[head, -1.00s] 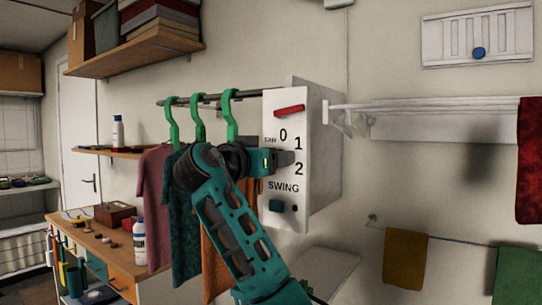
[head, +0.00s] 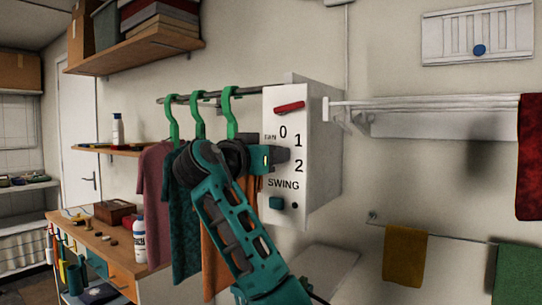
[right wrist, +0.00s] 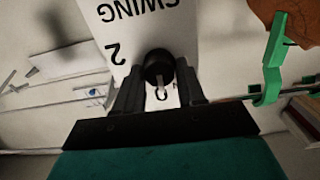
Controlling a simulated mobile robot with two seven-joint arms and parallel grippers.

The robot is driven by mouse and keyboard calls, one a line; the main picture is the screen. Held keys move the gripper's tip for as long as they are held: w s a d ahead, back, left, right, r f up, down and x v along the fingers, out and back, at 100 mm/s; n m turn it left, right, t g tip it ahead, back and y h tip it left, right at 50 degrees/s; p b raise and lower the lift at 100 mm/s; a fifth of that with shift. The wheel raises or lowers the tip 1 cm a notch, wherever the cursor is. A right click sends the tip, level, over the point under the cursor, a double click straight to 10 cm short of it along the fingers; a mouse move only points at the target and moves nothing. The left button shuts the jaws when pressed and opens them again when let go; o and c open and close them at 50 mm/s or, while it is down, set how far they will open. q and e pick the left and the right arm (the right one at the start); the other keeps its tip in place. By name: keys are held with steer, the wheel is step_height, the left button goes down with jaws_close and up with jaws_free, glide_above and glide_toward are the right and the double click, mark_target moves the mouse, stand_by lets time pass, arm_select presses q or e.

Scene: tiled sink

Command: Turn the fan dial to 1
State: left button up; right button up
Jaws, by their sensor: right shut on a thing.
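A white control box (head: 319,140) on the wall carries the marks 0, 1 and 2 and the word SWING. The fan dial (right wrist: 158,68) is a round black knob in the right wrist view. It sits between the two fingers of my right gripper (right wrist: 160,92), which is shut on it. A pale mark shows at the knob's lower edge, close to the 0; the 2 lies off to its left in this upside-down view. In the head view my right gripper (head: 279,156) covers the dial. My left gripper is not in view.
A red bar (head: 290,108) is above the 0 and a teal button (head: 276,203) below SWING. Clothes on green hangers (head: 231,112) hang close at the left of the box. A white drying rack (head: 430,103) stands out from the wall at the right.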

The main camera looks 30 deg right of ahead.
steer(key=m+b, duration=0.6)
steer(key=m, duration=0.5)
steer(key=shift+s+f+b, duration=0.1)
steer(key=shift+s+b, duration=0.05)
steer(key=shift+b, duration=0.15)
steer(key=shift+m, duration=0.4)
steer(key=o, duration=1)
steer(key=b+v, duration=0.1)
steer(key=v, duration=1.2)
